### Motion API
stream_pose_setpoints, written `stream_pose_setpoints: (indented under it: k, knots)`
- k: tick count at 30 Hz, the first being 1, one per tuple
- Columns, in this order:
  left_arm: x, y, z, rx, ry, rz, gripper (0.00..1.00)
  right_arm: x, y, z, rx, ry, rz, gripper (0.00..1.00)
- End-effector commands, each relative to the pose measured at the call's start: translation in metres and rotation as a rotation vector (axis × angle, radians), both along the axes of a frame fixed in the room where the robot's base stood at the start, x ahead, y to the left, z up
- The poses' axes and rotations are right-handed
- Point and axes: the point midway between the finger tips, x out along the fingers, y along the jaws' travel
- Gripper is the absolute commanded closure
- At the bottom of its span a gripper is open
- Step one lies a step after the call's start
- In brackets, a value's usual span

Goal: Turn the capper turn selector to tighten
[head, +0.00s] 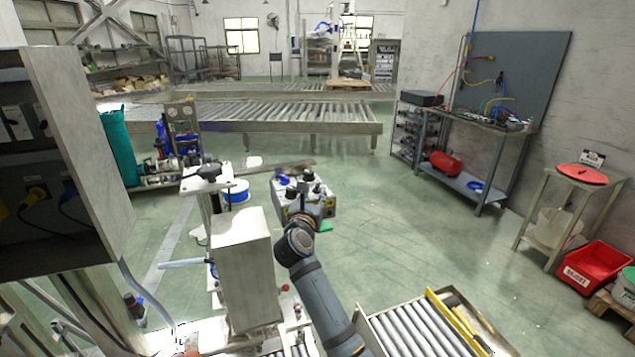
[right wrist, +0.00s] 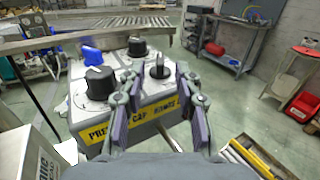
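A grey control box (head: 322,207) stands ahead of my right arm. It also shows large in the right wrist view (right wrist: 145,92), with several knobs on top and a yellow label strip. One black knob (right wrist: 158,68) with an upright grip shows in the gap between my right gripper's fingers. Other black knobs (right wrist: 99,83) and a blue one (right wrist: 91,55) are to its left. I cannot read which is the turn selector. My right gripper (right wrist: 158,92) is open and empty at the box's near side; it also shows in the head view (head: 303,207). My left gripper is not in view.
A grey machine housing (head: 245,265) stands left of my right arm. A roller conveyor (head: 405,332) with a yellow rail lies at the lower right. A workbench (head: 478,127) and a stool with a red top (head: 583,173) stand right. The floor between is clear.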

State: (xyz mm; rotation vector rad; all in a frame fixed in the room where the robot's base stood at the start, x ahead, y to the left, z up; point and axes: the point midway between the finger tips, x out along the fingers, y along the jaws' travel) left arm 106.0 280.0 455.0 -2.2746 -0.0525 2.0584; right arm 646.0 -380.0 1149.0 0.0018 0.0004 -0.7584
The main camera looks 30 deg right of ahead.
Motion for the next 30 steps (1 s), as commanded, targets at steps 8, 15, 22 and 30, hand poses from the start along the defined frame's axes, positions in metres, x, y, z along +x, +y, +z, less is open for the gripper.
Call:
stream_pose_setpoints:
  k: [8, 15, 22, 30]
  knots:
    - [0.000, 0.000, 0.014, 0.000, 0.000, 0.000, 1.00, 0.035, -0.034, 0.002, -0.002, 0.001, -0.001, 0.67]
    - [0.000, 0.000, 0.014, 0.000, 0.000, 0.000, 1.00, 0.042, -0.040, 0.000, -0.001, 0.000, 0.000, 0.67]
    - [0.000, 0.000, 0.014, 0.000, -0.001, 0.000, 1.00, 0.041, -0.040, 0.000, -0.001, 0.000, 0.000, 0.79]
    - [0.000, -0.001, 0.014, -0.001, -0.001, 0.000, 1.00, 0.041, -0.040, 0.000, -0.001, 0.000, 0.000, 1.00]
